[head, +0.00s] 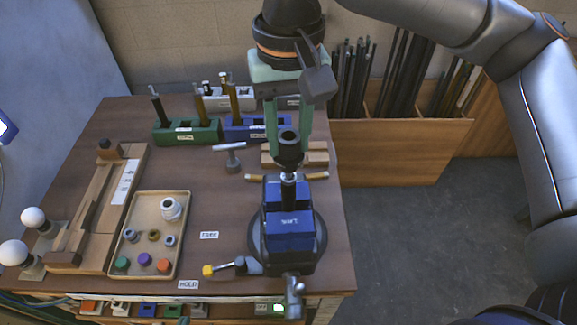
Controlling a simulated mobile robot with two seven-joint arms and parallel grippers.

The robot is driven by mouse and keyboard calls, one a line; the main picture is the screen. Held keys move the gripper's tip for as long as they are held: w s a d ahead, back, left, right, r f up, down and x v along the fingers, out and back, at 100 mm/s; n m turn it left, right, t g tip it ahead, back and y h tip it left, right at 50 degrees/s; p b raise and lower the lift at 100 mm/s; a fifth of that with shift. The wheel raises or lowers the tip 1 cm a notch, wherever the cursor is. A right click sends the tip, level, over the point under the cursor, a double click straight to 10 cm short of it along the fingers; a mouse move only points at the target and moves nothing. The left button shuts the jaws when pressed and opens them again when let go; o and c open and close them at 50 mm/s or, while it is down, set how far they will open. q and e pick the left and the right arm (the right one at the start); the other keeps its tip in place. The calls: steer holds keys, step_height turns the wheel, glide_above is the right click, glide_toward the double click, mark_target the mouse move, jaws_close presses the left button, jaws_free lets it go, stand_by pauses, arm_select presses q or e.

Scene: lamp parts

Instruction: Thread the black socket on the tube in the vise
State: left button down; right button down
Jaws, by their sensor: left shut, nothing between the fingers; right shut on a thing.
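My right gripper (289,152) reaches down from the top centre, its green fingers shut on the black socket (289,146). The socket is upright, with its open top facing up. Directly below it, the tube (288,178) stands upright in the blue vise (290,229). The socket's lower end is in line with the tube's top. I cannot tell whether they touch or whether any thread is engaged. The vise sits near the table's right front. My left gripper is not in view.
A tray (184,232) with rings and coloured caps lies left of the vise. Green (187,133) and blue (245,127) holders stand behind, with a hammer-like tool (232,158) before them. A yellow-tipped tool (222,268) lies close to the vise's left.

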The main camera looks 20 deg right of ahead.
steer(key=shift+f+p, duration=0.35)
stand_by(1.0)
steer(key=c, duration=1.2)
jaws_free()
jaws_close()
steer(key=shift+s+f, duration=0.15)
steer(key=shift+f, duration=0.1)
steer(key=m, duration=0.4)
steer(key=shift+f, duration=0.1)
steer(key=m, duration=0.3)
